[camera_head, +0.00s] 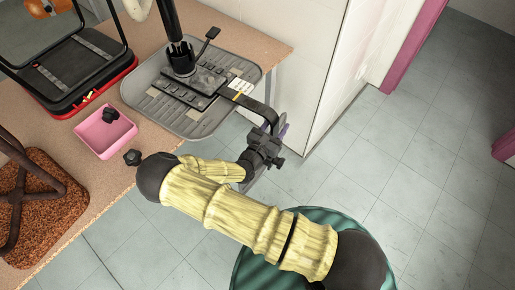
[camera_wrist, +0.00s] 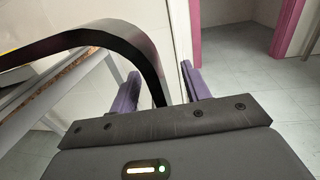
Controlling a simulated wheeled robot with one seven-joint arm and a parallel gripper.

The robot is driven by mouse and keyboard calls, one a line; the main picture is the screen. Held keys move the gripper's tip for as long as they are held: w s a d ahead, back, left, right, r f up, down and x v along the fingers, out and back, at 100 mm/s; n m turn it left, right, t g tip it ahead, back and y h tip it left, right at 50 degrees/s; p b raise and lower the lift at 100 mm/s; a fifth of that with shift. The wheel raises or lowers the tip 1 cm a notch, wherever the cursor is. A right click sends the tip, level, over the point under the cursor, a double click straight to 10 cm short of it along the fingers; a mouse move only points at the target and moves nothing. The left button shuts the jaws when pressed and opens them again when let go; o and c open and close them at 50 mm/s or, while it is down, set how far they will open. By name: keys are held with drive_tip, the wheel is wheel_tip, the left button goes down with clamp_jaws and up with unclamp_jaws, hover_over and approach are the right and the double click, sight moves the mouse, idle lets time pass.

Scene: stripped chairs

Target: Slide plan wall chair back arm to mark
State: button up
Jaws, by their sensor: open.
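A grey upturned chair seat (camera_head: 190,122) lies on the bench, with a dark mechanism plate and post on it. The black back arm (camera_head: 262,108) runs from the plate past the bench's right edge and bends downward. A yellow mark (camera_head: 240,94) shows on the arm near the plate, beside a white gridded label (camera_head: 240,84). My gripper (camera_head: 281,131) is at the arm's bent outer end, off the bench. In the wrist view my gripper (camera_wrist: 161,78) is open, with the black back arm (camera_wrist: 140,40) passing between its purple fingers and gaps showing on both sides.
A pink tray (camera_head: 104,145) with a dark knob inside stands left of the seat, with another knob (camera_head: 132,157) beside it. A red-edged black seat (camera_head: 80,65) and a brown seat (camera_head: 45,205) occupy the bench's left. A white wall (camera_head: 310,65) stands close behind my gripper.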

sight(271, 132)
drive_tip(key=shift+p+v, duration=0.75)
drive_tip(key=shift+v, duration=1.85)
